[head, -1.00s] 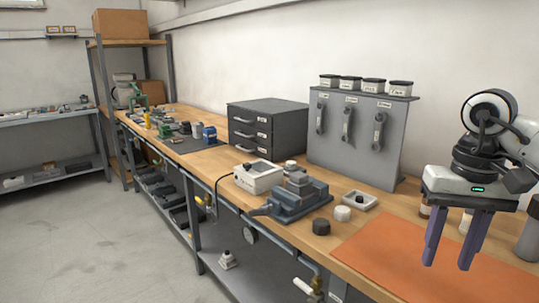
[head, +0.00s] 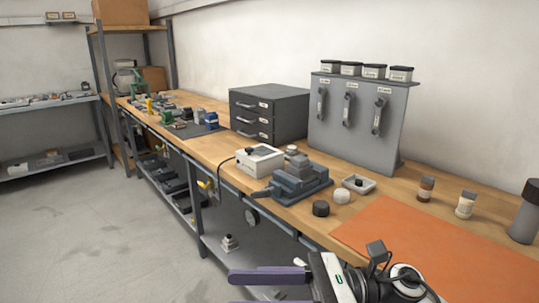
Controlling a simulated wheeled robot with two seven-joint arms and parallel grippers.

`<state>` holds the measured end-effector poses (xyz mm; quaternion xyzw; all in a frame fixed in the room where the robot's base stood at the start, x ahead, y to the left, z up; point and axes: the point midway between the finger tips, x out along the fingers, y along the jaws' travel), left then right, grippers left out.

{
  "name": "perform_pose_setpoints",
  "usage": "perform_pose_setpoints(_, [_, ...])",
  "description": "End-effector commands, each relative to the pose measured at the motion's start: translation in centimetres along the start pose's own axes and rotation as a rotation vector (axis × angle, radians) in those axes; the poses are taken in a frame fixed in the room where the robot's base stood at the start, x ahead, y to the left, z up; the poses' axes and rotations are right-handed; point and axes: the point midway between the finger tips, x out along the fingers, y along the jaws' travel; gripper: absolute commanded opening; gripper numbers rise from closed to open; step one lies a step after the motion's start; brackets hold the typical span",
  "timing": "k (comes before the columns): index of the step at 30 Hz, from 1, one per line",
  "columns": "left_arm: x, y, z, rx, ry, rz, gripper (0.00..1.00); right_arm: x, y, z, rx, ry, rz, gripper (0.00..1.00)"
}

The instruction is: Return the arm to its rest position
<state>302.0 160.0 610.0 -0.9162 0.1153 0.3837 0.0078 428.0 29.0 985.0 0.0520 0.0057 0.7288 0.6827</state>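My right gripper (head: 236,289) is at the bottom of the head view, in front of the workbench (head: 222,150). Its two purple fingers point left and stand apart with nothing between them. The lower finger is partly cut off by the bottom edge. My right arm comes in from the bottom right, in front of part of the orange mat (head: 420,240). My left gripper is not in view.
On the bench stand a grey vise-like block (head: 298,182), a white box (head: 260,160), a drawer unit (head: 270,113), a grey panel with handles (head: 350,125) and two small bottles (head: 465,204). The orange mat's visible part is bare. Open floor (head: 90,240) lies at left.

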Motion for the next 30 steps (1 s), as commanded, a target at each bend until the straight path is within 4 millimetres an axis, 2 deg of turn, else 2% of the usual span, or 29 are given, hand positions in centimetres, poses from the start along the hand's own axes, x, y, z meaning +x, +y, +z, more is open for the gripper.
perform_pose_setpoints(1, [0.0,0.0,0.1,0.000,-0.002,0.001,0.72,0.2,-0.5,0.2,0.194,-0.135,-0.072,0.39])
perform_pose_setpoints(2, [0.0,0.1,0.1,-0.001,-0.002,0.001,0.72,0.0,-1.1,0.3,0.308,-0.212,-0.116,0.39])
perform_pose_setpoints(4, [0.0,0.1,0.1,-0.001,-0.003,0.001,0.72,-1.2,-2.8,0.0,0.584,-0.394,-0.215,0.39])
perform_pose_setpoints(5, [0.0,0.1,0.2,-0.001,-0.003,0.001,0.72,-2.0,-3.6,-0.5,0.705,-0.471,-0.256,0.39])
perform_pose_setpoints(8, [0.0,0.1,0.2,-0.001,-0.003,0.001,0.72,-5.5,-5.8,-3.9,1.111,-0.738,-0.389,0.39])
perform_pose_setpoints(11, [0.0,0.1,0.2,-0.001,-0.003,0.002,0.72,-9.8,-6.7,-9.8,1.514,-1.019,-0.517,0.39])
perform_pose_setpoints(12, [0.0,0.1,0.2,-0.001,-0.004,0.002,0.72,-11.4,-6.4,-12.5,1.655,-1.125,-0.565,0.39])
perform_pose_setpoints(14, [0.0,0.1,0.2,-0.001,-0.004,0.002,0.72,-13.5,-5.5,-16.5,1.846,-1.279,-0.629,0.39])
perform_pose_setpoints(15, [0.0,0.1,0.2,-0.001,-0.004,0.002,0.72,-14.7,-4.5,-19.1,1.963,-1.380,-0.670,0.39])
perform_pose_setpoints(18, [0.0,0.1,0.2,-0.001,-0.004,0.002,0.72,-17.3,-1.1,-25.4,2.214,-1.629,-0.766,0.39])
perform_pose_setpoints(20, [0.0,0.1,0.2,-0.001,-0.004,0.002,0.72,-18.4,1.3,-28.7,2.335,-1.771,-0.821,0.39])
perform_pose_setpoints(21, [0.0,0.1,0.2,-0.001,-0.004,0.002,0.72,-18.9,3.0,-30.6,-2.383,1.842,0.847,0.39])
perform_pose_setpoints(25, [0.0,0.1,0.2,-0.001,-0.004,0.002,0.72,-20.0,7.6,-34.9,-2.122,1.740,0.778,0.39])
perform_pose_setpoints(27, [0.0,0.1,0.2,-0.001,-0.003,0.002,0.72,-20.2,9.3,-36.1,-2.035,1.707,0.755,0.39])
perform_pose_setpoints(30, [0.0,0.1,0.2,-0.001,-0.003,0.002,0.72,-20.4,10.7,-37.1,-1.970,1.682,0.740,0.39])
